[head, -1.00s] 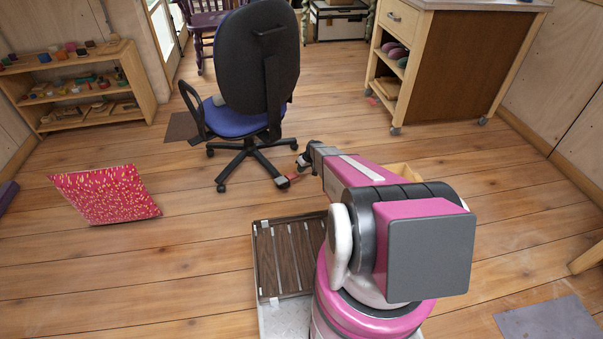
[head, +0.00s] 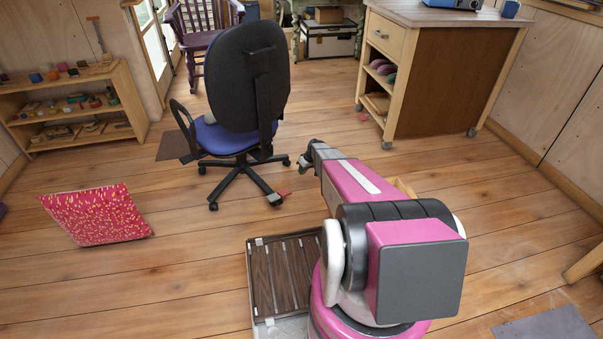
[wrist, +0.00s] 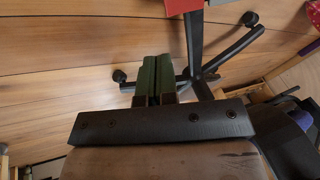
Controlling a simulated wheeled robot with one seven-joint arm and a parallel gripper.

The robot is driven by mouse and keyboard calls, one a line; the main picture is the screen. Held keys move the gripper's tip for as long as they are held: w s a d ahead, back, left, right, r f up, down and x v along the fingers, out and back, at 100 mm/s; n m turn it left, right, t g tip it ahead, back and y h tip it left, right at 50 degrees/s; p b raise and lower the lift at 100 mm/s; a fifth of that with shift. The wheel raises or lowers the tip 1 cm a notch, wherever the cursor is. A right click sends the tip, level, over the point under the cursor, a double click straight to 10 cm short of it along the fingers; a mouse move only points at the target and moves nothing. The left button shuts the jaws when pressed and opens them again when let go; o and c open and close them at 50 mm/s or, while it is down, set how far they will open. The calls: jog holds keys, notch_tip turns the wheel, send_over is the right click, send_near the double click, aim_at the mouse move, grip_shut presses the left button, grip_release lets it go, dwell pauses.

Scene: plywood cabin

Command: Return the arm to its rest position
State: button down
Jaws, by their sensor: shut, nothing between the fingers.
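My arm (head: 352,190) is magenta and grey and reaches forward from my base in the head view, low over the floor. Its far end, near the office chair's base, is small and partly hidden by the arm itself. In the wrist view my gripper (wrist: 156,80) shows two dark green fingers pressed together with nothing between them. Beyond them lie the plank floor and the legs of the office chair.
The blue and black office chair (head: 245,90) stands just beyond my gripper. A red thing (head: 285,194) lies by its base. A pink patterned cushion (head: 95,215) lies left. A wooden cabinet (head: 440,80) stands back right. Floor between cushion and chair is clear.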

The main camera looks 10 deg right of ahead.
jog(key=s+a+r+m+h, duration=0.2)
jog(key=s+a+r, duration=0.1)
jog(key=s+r, duration=1.2)
jog(key=s+a+r+m+g+h, duration=0.1)
jog(key=s+a+r+m+h, duration=0.1)
jog(key=s+r, duration=1.3)
jog(key=s+a+m, duration=0.1)
jog(key=s, duration=0.3)
jog(key=shift+s+a, duration=0.3)
